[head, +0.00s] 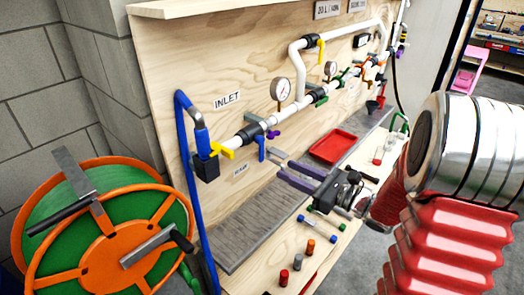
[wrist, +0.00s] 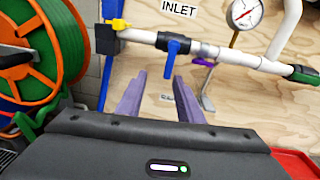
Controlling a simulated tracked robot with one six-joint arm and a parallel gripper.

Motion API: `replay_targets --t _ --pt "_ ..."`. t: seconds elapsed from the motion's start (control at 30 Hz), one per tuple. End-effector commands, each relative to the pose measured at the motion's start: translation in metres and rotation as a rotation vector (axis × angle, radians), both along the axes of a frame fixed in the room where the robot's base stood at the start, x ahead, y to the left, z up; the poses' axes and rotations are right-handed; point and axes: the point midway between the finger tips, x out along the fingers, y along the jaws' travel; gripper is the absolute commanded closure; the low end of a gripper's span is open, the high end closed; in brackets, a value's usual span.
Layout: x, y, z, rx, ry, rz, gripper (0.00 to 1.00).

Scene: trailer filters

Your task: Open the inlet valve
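The INLET label (head: 227,99) is on the plywood board above a white pipe. Below it, a valve with a blue lever (head: 262,148) has the lever hanging straight down, across the pipe; it also shows in the wrist view (wrist: 172,58). A yellow lever (head: 222,150) sits to its left, by the blue hose end; it also shows in the wrist view (wrist: 116,24). My gripper (head: 284,168) has two purple fingers spread apart with nothing between them. In the wrist view, the blue lever's lower end appears between the fingertips (wrist: 160,76), nearer the right one. In the head view the tips are apart from the lever.
A pressure gauge (head: 280,89) and a small purple handle (head: 273,134) are right of the blue lever. A red tray (head: 333,147) and grey grating (head: 250,228) lie on the bench below. An orange and green hose reel (head: 100,253) stands at left.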

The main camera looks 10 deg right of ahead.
Motion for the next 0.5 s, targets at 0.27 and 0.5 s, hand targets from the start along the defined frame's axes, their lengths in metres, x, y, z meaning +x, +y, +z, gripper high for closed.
replay_targets --t 0.27,0.5 --pt "0.0068 -0.0180 -0.0030 0.053 0.002 -0.057 0.66" --pt "0.0073 -0.0168 -0.0030 0.051 0.003 -0.055 0.66"
